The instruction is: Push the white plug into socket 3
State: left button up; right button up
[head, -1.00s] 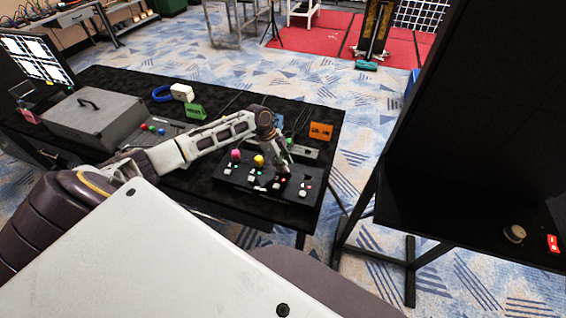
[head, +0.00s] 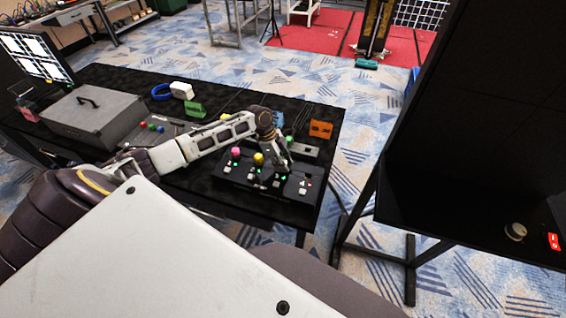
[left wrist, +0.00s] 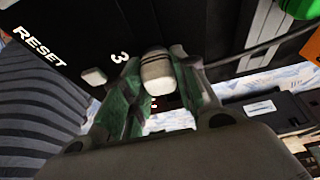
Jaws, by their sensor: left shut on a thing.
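The white plug (left wrist: 157,72) is between the fingers of my left gripper (left wrist: 158,82) in the left wrist view. It stands against the black panel beside the printed number 3; its lower end is hidden, so its depth in the socket cannot be seen. In the head view my left gripper (head: 285,158) reaches down onto the black socket box (head: 228,180), at the third position from the left, where a green light shows. A pink plug (head: 236,153) and a yellow plug (head: 258,159) stand in the positions to its left. My right gripper is not in view.
The dark table (head: 110,78) also holds a grey case (head: 85,120), a green block (head: 195,109), an orange block (head: 320,129) and a blue ring (head: 161,92). A white button (left wrist: 94,76) lies near RESET.

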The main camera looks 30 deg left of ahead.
pick_arm(q)
jog(key=shift+f, duration=0.1)
jog(key=o, duration=1)
jog(key=shift+o, duration=0.2)
jog(key=o, duration=0.6)
jog(key=shift+c, duration=0.2)
jog(key=shift+r+p, duration=3.25)
jog(key=shift+r, duration=0.3)
jog(key=shift+f, duration=0.1)
